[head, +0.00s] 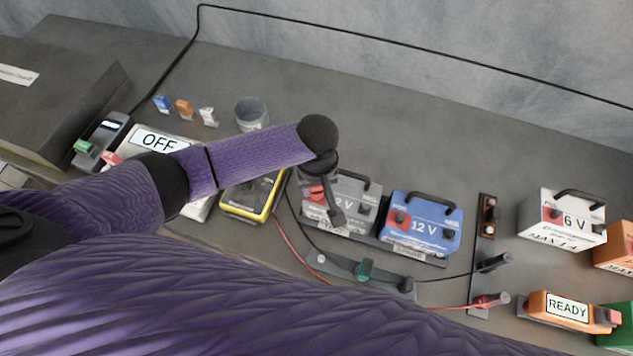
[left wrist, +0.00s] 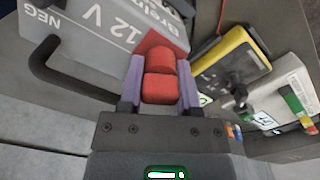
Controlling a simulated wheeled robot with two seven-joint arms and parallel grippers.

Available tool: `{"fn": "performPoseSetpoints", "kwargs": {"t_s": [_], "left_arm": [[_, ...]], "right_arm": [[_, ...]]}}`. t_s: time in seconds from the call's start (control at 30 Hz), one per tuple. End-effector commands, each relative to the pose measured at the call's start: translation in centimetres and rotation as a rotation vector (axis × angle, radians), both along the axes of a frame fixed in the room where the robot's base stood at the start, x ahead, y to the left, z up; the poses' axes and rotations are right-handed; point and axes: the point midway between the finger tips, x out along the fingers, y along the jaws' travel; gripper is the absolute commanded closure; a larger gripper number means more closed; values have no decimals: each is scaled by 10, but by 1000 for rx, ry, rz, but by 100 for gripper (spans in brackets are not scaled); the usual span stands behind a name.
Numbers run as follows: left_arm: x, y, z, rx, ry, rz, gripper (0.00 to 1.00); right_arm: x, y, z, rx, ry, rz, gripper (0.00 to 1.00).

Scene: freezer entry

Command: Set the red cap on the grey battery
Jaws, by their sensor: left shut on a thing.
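The grey battery (head: 346,194), marked 12 V, stands mid-bench in the head view and fills the upper left of the left wrist view (left wrist: 95,30). My left gripper (left wrist: 160,85) is shut on the red cap (left wrist: 158,89), which sits between its two fingers. A second red piece (left wrist: 161,60) shows just beyond it, at the battery's edge; whether the two touch is unclear. In the head view my left gripper (head: 322,196) is over the battery's left side, partly hiding it, with red (head: 315,192) showing there. My right gripper is not in view.
A blue 12 V battery (head: 421,222) stands close on the right. A yellow meter (head: 250,196) is close on the left. Cables and a dark bar with a green knob (head: 364,270) lie in front. A white 6 V battery (head: 562,219) is farther right.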

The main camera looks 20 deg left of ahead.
Motion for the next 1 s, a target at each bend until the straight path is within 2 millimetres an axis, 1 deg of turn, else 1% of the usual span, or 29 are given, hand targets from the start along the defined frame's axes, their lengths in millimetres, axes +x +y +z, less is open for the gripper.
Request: {"fn": "performPoseSetpoints", "kwargs": {"t_s": [0.27, 0.3, 0.37, 0.4, 0.5, 0.7, 0.77, 0.87, 1.0], "left_arm": [[0, 0, -6, -1, 0, 1, 100], [0, 0, -7, 0, 0, 1, 55], [0, 0, -6, 0, 0, 1, 42], [0, 0, -6, 0, 0, 1, 34], [0, 0, -6, 0, 0, 0, 16], [0, 0, -6, 0, 0, 0, 16], [0, 0, -3, 0, -1, 0, 16], [0, 0, 18, -1, -2, -1, 16], [1, 0, 56, -1, -4, -1, 16]], "right_arm": [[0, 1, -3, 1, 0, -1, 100], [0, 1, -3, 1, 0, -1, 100], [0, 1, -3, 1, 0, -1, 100], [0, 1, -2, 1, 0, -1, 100], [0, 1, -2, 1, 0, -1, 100], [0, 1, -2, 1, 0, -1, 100], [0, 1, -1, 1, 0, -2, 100], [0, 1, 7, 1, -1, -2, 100], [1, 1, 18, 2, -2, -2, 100]]}}
